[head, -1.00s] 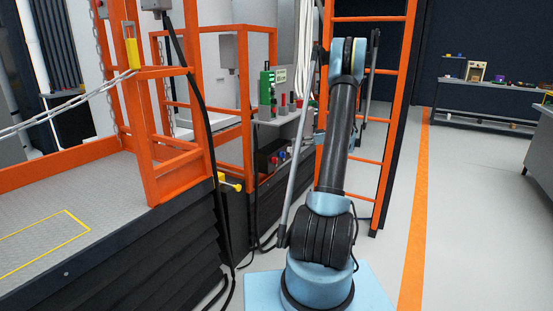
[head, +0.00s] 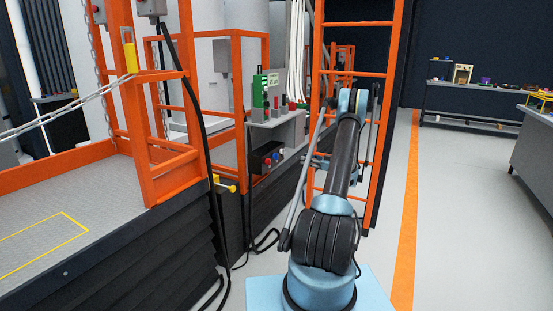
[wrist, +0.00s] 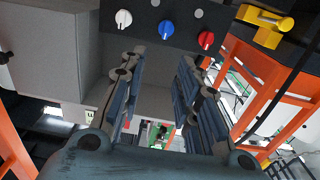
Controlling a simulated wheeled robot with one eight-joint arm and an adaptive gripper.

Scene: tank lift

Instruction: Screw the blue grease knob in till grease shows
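The blue grease knob (wrist: 166,30) sits on a dark panel between a white knob (wrist: 123,19) and a red knob (wrist: 206,40) in the wrist view. My gripper (wrist: 160,60) is open and empty, its two fingers apart and pointing toward the panel. The blue knob lies past the fingertips, near the top of the picture, and the fingers do not touch it. In the head view the knobs show small on a dark box (head: 265,156) below a grey shelf. My gripper cannot be made out there. No grease is visible.
A yellow fitting (wrist: 264,22) stands right of the red knob, near orange framework. In the head view an orange ladder (head: 358,75) rises behind my arm. Black cables (head: 229,245) hang to the floor beside the lift. The floor at right (head: 460,210) is clear.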

